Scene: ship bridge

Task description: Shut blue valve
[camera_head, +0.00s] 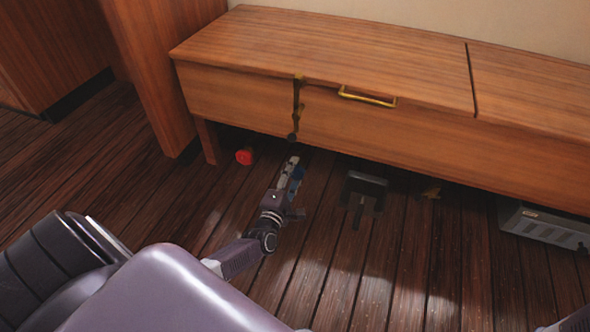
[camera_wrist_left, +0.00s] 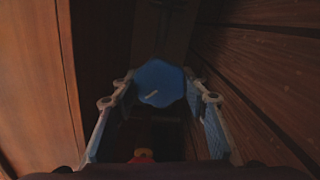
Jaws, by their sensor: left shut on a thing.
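The blue valve (camera_wrist_left: 160,83) shows in the left wrist view as a round, lobed wheel with a small pale mark. It sits between the fingertips of my left gripper (camera_wrist_left: 160,98), which is shut on it. In the head view my left gripper (camera_head: 291,172) reaches low over the floor, just in front of the wooden bench's lower edge. The valve cannot be told apart clearly from the bluish fingers there. My right gripper is not in view.
A red round valve or knob (camera_head: 244,157) is under the wooden bench (camera_head: 330,50), left of my gripper. It seems to show in the wrist view (camera_wrist_left: 142,155).

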